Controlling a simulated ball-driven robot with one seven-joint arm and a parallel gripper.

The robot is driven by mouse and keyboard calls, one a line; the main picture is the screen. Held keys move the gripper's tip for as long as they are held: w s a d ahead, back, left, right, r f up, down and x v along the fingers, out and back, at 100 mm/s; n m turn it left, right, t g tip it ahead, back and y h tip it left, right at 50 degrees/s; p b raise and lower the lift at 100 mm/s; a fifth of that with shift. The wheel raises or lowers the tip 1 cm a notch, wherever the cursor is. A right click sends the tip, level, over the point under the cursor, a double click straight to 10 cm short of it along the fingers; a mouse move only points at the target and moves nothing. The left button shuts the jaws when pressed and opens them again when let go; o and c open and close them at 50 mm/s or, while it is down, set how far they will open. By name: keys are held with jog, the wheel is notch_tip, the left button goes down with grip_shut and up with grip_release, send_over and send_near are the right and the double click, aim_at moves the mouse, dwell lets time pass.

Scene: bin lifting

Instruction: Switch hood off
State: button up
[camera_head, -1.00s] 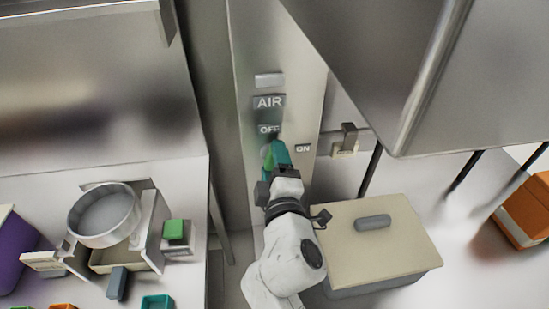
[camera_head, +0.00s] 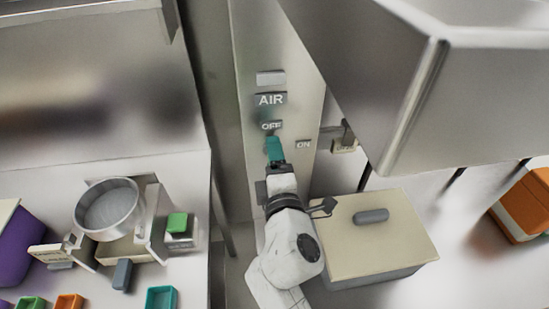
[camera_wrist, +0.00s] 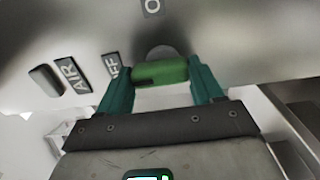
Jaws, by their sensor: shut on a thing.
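The metal switch panel (camera_head: 255,55) stands upright in the middle of the head view. It bears an AIR label (camera_head: 271,99), an OFF label (camera_head: 271,126) and, lower right, an ON label (camera_head: 304,144). My gripper (camera_head: 274,146) has teal fingers and sits just below the OFF label. In the wrist view, a green switch handle (camera_wrist: 160,71) lies between the two teal fingers, which are shut on it. A round grey hub (camera_wrist: 162,52) shows behind the handle. In the head view my gripper hides the handle.
A large metal housing (camera_head: 470,90) hangs at the upper right. Below it stands a beige-topped box (camera_head: 390,245) with a grey handle. A second small switch (camera_head: 347,138) is right of the panel. At left are a round pan (camera_head: 108,208) and several small coloured bins.

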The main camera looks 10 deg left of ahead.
jog(key=shift+f, duration=0.1)
jog(key=o, duration=1.1)
jog(key=shift+c, duration=0.2)
jog(key=shift+s, duration=0.15)
jog(key=b+v, duration=0.1)
jog(key=v, duration=0.9)
jog(key=shift+s, duration=0.3)
